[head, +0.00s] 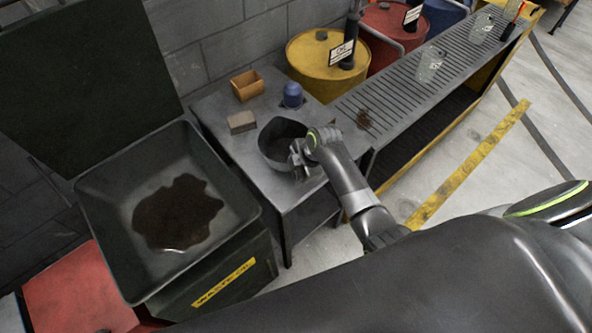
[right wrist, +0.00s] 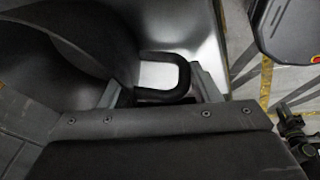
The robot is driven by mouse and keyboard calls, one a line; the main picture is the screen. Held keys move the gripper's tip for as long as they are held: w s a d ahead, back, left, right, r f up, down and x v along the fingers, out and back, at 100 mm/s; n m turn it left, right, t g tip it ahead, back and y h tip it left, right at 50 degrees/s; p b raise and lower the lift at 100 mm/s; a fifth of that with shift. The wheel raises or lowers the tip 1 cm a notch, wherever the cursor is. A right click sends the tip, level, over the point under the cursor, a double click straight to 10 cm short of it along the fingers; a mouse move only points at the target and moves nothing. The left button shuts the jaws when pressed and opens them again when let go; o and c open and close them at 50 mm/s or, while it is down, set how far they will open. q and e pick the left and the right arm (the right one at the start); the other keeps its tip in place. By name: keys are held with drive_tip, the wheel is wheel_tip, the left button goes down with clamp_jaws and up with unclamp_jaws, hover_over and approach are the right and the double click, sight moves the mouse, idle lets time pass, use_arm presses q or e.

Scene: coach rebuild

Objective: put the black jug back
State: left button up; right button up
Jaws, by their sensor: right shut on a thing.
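The black jug (head: 277,146) is upright at the front right part of a small grey metal table (head: 222,103). I cannot tell whether its base touches the top. My right gripper (head: 299,153) is at the jug's near right side, shut on its handle. In the right wrist view the jug's dark body (right wrist: 60,45) fills the upper left, and its looped handle (right wrist: 183,76) lies between the two fingers of the gripper (right wrist: 160,92). My left gripper is not in view.
On the table are a tan box (head: 247,86), a grey-brown block (head: 241,122) and a blue object (head: 293,95). A lidded waste-oil tub (head: 105,215) with dark liquid stands left. A slatted rack (head: 400,90) with clear jugs (head: 430,65) runs right; drums (head: 315,62) stand behind.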

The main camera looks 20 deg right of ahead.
drive_tip(key=o, duration=1.3)
drive_tip(key=v, duration=1.2)
drive_tip(key=shift+w, duration=0.1)
